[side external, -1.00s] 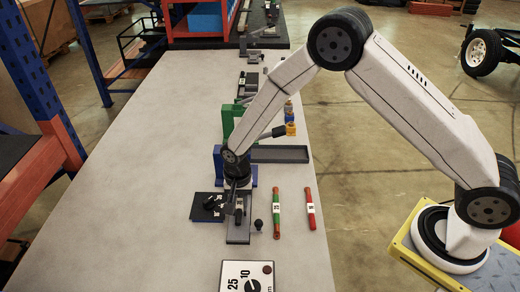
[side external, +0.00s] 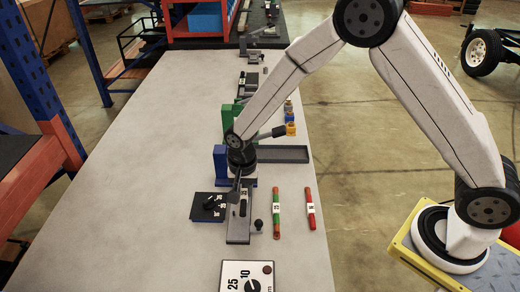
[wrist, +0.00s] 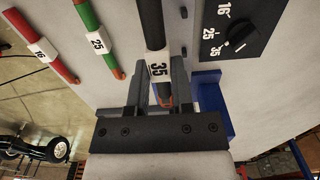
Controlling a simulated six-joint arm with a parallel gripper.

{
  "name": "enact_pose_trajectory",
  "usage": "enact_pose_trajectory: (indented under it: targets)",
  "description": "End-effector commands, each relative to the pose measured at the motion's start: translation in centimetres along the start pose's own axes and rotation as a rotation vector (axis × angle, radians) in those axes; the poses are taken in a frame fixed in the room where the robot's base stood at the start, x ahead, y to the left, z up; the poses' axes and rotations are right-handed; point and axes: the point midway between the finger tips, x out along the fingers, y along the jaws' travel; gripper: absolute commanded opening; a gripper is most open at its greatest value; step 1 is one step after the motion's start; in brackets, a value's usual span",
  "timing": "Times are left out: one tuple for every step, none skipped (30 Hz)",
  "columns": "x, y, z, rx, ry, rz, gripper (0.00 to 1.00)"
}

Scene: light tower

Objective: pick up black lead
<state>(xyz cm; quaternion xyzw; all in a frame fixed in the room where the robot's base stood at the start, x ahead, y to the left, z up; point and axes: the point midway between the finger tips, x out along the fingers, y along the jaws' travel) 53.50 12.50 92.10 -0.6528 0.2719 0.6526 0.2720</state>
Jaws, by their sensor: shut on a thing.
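The black lead (wrist: 151,18) has a white label reading 35 and a copper-coloured end. In the wrist view it runs between the two fingers of my gripper (wrist: 157,88), which is shut on it near the copper end. In the side view my gripper (side external: 237,188) points down over the grey clamp fixture (side external: 238,231). The lead is small and partly hidden by the fingers there. I cannot tell its exact height above the fixture.
A green lead (side external: 276,222) marked 25 and a red lead (side external: 310,215) marked 16 lie to the right. A black dial panel (wrist: 238,28) is beside the held lead. A white dial box (side external: 247,276) is at the front. The table's left side is clear.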

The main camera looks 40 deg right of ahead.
Motion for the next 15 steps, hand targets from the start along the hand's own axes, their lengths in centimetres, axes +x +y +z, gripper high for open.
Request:
enact_pose_trajectory:
  targets:
    - [-0.8, 0.4, 0.3, 0.0, 0.001, -0.002, 0.0]
    - [-1.1, 0.6, 0.4, 0.0, 0.001, -0.002, 0.0]
    - [-1.6, 1.0, 0.6, 0.0, 0.001, -0.002, 0.0]
    - [-2.0, 1.2, 0.8, 0.0, 0.001, -0.002, 0.0]
    - [-2.3, 1.6, 1.0, -0.001, 0.001, -0.002, 0.0]
    - [-2.8, 1.9, 1.2, 0.0, 0.001, -0.003, 0.0]
    - [-3.2, 2.1, 1.4, -0.001, 0.001, -0.002, 0.0]
    - [-3.6, 2.4, 1.5, -0.001, 0.001, -0.002, 0.0]
    - [-4.0, 2.8, 1.7, -0.001, 0.001, -0.001, 0.0]
    - [-4.4, 3.0, 1.9, -0.001, 0.001, -0.002, 0.0]
    - [-4.5, 3.5, 2.2, -0.001, 0.0, 0.0, 0.0]
    - [-4.8, 4.1, 2.6, -0.001, 0.0, -0.001, 0.0]
    - [-5.0, 4.5, 2.8, -0.001, 0.0, -0.001, 0.0]
    - [-5.2, 4.9, 3.1, -0.001, 0.001, -0.001, 0.0]
    - [-5.5, 5.4, 3.4, -0.001, 0.001, -0.002, 0.0]
